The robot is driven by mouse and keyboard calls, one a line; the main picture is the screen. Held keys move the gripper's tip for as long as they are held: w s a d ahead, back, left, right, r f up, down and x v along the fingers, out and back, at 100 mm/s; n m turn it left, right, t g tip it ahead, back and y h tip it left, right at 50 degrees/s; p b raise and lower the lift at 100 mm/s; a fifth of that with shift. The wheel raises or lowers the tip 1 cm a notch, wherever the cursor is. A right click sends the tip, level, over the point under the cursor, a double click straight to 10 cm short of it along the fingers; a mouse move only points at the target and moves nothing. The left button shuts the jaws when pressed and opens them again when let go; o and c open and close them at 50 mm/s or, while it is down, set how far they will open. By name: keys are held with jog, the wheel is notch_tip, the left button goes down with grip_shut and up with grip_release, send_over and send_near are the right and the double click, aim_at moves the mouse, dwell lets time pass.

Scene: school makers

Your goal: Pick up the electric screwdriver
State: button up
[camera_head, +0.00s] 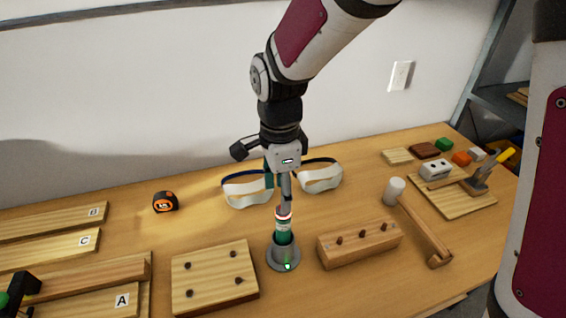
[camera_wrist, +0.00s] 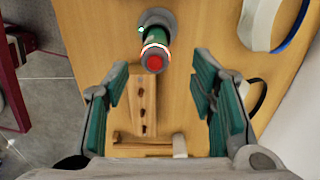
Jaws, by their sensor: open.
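A green cylindrical tool with a red top and a white band, seemingly the electric screwdriver (camera_head: 283,230), stands upright in a round grey base (camera_head: 285,258) at the front middle of the table. In the wrist view the tool (camera_wrist: 155,50) shows near the top centre, red end towards the camera. My gripper (camera_head: 284,192) is just above and behind it in the head view. In the wrist view my gripper (camera_wrist: 160,85) is open, its green-padded fingers wide apart, with nothing between them gripped. The tool's top lies beyond the fingertips, between their lines.
A board with several dark pegs (camera_head: 214,277) is left of the base, and a wooden block (camera_head: 359,243) is close on its right. A mallet (camera_head: 420,225) lies farther right. White goggles (camera_head: 248,193) lie behind my gripper. A tape measure (camera_head: 165,202) sits back left.

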aim_at(283, 224)
notch_tip(283, 224, down, 6)
jog(key=shift+r, duration=0.25)
jog(key=f, duration=0.4)
jog(key=shift+s+d+f, duration=0.2)
jog(key=shift+s+d, duration=0.05)
jog(key=shift+d, duration=0.05)
jog(key=shift+f, duration=0.6)
grip_shut()
